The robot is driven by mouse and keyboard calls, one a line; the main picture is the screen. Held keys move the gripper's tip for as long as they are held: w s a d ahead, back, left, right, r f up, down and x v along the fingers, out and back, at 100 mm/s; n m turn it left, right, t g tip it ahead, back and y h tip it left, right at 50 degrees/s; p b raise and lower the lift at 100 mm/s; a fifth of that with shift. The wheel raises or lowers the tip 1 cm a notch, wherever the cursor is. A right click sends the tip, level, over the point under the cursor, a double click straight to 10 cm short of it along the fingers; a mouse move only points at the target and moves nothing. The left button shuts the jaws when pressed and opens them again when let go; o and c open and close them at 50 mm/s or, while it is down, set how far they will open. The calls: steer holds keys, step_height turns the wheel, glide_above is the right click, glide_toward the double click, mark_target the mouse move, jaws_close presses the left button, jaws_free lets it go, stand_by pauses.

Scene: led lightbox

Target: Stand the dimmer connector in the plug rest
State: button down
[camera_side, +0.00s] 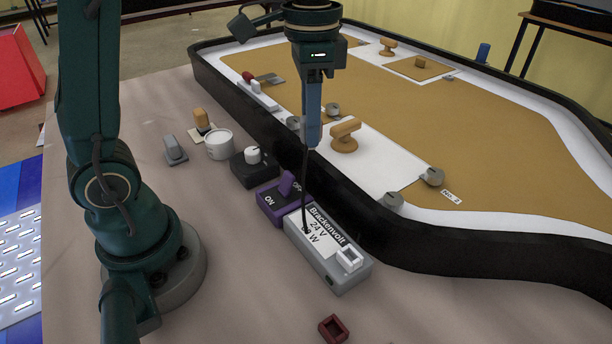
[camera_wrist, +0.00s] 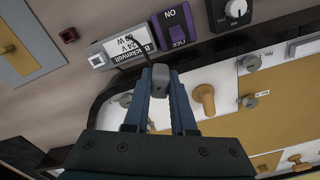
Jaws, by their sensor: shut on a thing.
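My gripper (camera_side: 312,140) is shut on the grey dimmer connector (camera_wrist: 161,78), held between the fingertips in the wrist view. In the side view the fingers mostly hide it. A thin black cable (camera_side: 305,190) runs down from the gripper to the grey Brackenvolt 24 V power box (camera_side: 325,278). The box has a white square socket (camera_side: 349,258) on its near end; the socket also shows in the wrist view (camera_wrist: 98,60). A small dark red open-topped square holder (camera_side: 333,328), likely the plug rest, sits apart in front of the box and looks empty. It also shows in the wrist view (camera_wrist: 69,35).
A purple ON/OFF switch box (camera_side: 277,204) and a black dimmer box with a white knob (camera_side: 252,168) stand in a row behind the power box. The black-walled lightbox (camera_side: 440,235) lies to the right. The table around the red holder is clear.

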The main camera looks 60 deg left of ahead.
steer(key=s+d+f+m, duration=0.2)
steer(key=s+d+m, duration=0.3)
steer(key=d, duration=0.4)
steer(key=s+d+f+m, duration=0.1)
steer(key=s+d+m, duration=0.3)
steer(key=d+m, duration=0.4)
steer(key=shift+s+d+f, duration=0.4)
steer(key=shift+d, duration=0.65)
steer(key=shift+f, duration=3.9)
steer(key=shift+f, duration=1.05)
steer(key=c, duration=0.7)
jaws_free()
steer(key=shift+o, duration=0.2)
steer(key=shift+r, duration=0.1)
step_height(320, 180, up, 8)
